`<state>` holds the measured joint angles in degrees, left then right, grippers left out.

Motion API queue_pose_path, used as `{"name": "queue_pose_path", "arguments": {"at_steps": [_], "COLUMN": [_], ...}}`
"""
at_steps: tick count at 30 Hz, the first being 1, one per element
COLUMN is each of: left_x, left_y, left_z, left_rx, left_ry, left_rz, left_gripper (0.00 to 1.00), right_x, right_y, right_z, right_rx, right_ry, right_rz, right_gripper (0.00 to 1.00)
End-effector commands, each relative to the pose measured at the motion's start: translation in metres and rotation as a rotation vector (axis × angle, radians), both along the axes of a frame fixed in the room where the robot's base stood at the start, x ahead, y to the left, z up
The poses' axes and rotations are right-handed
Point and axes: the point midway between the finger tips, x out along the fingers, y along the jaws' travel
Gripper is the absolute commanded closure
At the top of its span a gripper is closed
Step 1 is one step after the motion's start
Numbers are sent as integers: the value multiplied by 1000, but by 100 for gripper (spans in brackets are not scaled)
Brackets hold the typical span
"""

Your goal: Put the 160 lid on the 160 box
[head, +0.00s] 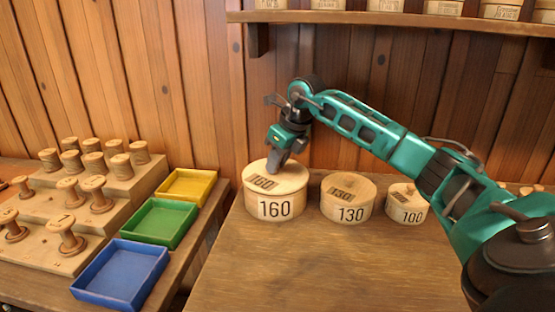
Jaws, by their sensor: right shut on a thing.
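The round wooden 160 box (275,210) stands at the left end of a row on the wooden table, its front marked 160. The 160 lid (290,181) is at the top of the box, its printed 160 facing up and partly behind my gripper. It looks level and lined up with the box; I cannot tell whether a thin gap is left under it. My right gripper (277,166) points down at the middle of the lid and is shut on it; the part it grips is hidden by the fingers. My left gripper is not in view.
The 130 box (347,199) and 100 box (407,206) stand to the right, lids on. Yellow (187,186), green (158,224) and blue (120,275) trays and a stepped spool rack (80,200) are on the left. The table's front (340,270) is clear. A shelf (400,20) hangs above.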

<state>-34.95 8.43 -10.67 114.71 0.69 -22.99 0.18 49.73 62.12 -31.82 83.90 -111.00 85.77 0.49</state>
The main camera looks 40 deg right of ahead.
Motion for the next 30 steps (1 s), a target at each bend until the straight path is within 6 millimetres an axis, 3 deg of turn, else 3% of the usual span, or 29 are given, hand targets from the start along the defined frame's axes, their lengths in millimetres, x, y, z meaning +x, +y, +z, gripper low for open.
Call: {"name": "queue_pose_path", "arguments": {"at_steps": [2, 3, 12, 17, 24, 30], "left_x": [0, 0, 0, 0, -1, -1], "left_y": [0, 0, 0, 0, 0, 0], "left_z": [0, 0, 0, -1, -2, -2], "left_rx": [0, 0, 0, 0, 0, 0], "left_ry": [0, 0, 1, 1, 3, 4], "left_rz": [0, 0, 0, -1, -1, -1], "left_gripper": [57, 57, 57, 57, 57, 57], "right_x": [0, 0, 0, 0, 0, 0], "right_y": [0, 0, 0, 0, 0, 0], "right_z": [1, 1, 1, 0, 0, 0], "right_rx": [0, 0, 0, 0, 0, 0], "right_ry": [-1, -1, -1, -1, 0, 0], "right_rz": [0, 0, 0, 0, 0, 0], "right_gripper": [100, 74, 47, 47, 25, 25]}}
